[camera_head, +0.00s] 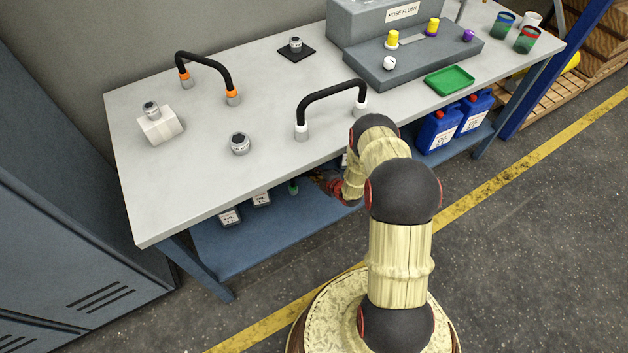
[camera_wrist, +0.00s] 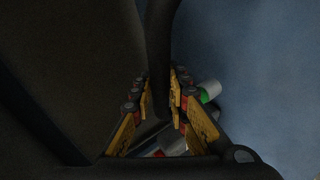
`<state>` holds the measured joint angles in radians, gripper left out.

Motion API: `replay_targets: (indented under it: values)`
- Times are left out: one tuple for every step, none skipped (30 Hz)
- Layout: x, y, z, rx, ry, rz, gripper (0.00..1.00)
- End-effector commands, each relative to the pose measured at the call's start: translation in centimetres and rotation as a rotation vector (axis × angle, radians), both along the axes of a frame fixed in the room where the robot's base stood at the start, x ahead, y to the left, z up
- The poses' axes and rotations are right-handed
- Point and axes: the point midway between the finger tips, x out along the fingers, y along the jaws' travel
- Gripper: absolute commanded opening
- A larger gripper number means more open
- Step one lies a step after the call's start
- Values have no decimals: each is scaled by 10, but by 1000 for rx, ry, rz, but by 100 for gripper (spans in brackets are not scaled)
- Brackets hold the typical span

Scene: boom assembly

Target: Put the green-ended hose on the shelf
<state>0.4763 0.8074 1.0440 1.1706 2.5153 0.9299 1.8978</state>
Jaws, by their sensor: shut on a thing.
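The green-ended hose is mostly hidden under the tabletop in the head view, where one green end (camera_head: 293,187) shows just over the blue shelf. In the wrist view its black tube (camera_wrist: 160,50) passes between the fingers, and a green-and-white end (camera_wrist: 207,92) shows to the right. My gripper (camera_wrist: 159,92) is shut on the hose. In the head view my gripper (camera_head: 326,182) is partly hidden below the table's front edge. The blue shelf (camera_head: 275,238) lies under the bench, and it fills the right of the wrist view (camera_wrist: 265,65). I cannot tell whether the hose touches the shelf.
Two labelled containers stand on the shelf left of the green end, one of them here (camera_head: 261,199). Blue jugs (camera_head: 438,130) stand at its right. The grey tabletop (camera_head: 200,200) above holds an orange-ended hose (camera_head: 208,62) and a white-ended hose (camera_head: 330,92). A cabinet (camera_head: 60,190) stands left.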

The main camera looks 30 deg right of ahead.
Motion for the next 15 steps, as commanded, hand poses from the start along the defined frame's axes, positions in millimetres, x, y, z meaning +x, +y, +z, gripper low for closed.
replay_targets:
  values:
    - [4,-1,-4,-1,-3,1,0]
    - [5,-1,-6,0,-2,1,0]
    - [6,-2,-7,0,-2,1,0]
    - [7,-2,-7,0,-2,1,0]
    - [7,-2,-8,0,-2,1,0]
    - [9,-3,-9,0,-3,1,0]
    - [10,-3,-11,0,-3,1,0]
    - [12,-4,-14,-2,-3,0,0]
    - [15,-5,-18,-1,-2,0,0]
    - [15,-5,-23,0,0,0,0]
    - [14,-4,-29,1,1,0,0]
    - [14,-4,-35,0,0,0,0]
    - [14,-4,-39,0,0,0,0]
    - [14,-4,-43,0,0,0,0]
    - [14,-4,-46,0,0,0,0]
